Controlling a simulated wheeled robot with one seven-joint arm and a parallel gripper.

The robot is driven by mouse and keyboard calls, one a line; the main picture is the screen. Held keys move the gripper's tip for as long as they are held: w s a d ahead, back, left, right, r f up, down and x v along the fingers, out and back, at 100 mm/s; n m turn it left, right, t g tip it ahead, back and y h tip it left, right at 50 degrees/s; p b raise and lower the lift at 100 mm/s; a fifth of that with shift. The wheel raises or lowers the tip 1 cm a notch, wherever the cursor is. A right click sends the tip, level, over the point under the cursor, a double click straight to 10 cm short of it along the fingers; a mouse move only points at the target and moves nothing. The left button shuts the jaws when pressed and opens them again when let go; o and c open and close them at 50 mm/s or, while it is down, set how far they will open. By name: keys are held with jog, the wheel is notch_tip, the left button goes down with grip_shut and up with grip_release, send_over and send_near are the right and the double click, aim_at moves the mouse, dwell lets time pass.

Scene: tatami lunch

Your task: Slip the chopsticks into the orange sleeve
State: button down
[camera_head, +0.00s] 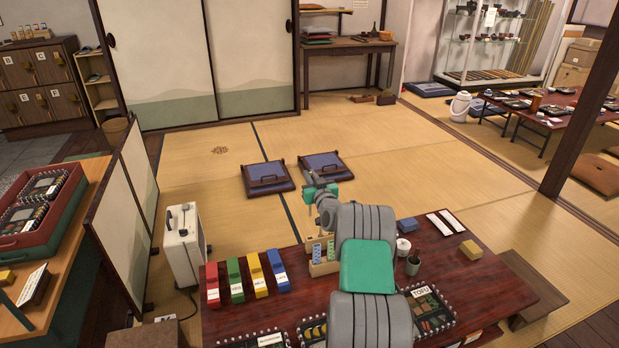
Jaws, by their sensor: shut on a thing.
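My grey and teal arm covers the middle of the table. The held thing is apart from the orange sleeve.
A white cup (403,246), a dark green cup (413,265) and a tofu box (430,312) are right of my arm.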

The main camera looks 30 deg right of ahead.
jog(key=s+d+f+b, duration=0.1)
jog(key=s+d, duration=0.2)
jog(key=s, duration=0.4)
jog(key=s+d+f+b, duration=0.1)
jog(key=s+d+b, duration=0.1)
jog(key=s+d, duration=0.2)
jog(key=shift+s+f, duration=0.15)
jog(key=shift+s, duration=1.4)
jog(key=shift+f+b, duration=0.45)
jog(key=shift+b, duration=1.15)
jog(key=shift+f, duration=0.1)
jog(key=shift+f+b, duration=0.5)
jog(key=shift+b, duration=0.25)
jog(key=shift+f+b, duration=0.25)
jog(key=shift+b, duration=0.1)
jog(key=shift+f+b, duration=0.8)
jog(key=shift+b, duration=0.2)
